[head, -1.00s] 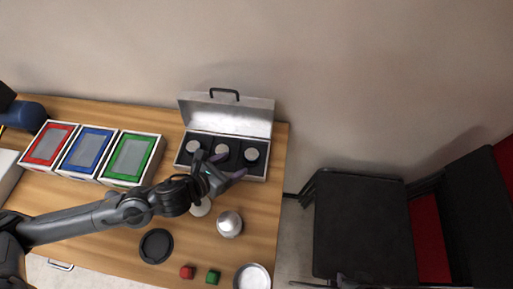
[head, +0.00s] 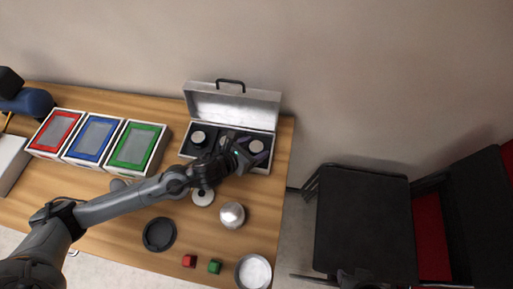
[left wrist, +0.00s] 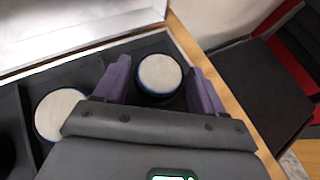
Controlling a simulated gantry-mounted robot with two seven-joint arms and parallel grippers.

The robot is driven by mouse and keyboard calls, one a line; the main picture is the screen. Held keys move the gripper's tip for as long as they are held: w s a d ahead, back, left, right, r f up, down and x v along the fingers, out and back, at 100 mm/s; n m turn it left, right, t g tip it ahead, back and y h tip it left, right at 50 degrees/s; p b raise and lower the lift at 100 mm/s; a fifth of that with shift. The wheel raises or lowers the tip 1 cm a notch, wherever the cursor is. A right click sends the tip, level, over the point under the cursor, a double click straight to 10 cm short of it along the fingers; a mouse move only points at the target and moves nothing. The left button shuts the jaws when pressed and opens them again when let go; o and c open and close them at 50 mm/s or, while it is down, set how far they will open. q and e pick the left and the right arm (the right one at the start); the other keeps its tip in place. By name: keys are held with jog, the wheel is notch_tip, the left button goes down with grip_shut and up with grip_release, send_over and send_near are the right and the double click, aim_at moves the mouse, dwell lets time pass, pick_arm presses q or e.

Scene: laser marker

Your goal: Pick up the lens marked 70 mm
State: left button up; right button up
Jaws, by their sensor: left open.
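The open silver case (head: 231,104) at the back of the table holds three round lenses with pale tops in dark compartments: a left lens (head: 198,137), a middle one mostly hidden by my arm, and a right lens (head: 256,146). My left gripper (head: 250,150) is open over the right end of the case. In the left wrist view its two purple fingers (left wrist: 159,66) stand either side of the right lens (left wrist: 159,73); contact cannot be told. The middle lens (left wrist: 58,114) is outside the left finger. No focal length marking is readable. My right gripper does not show clearly.
Red (head: 55,131), blue (head: 92,138) and green (head: 135,146) framed boxes stand left of the case.

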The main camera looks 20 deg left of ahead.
pick_arm(q)
jog(key=c, duration=0.9)
jog(key=shift+r, duration=0.15)
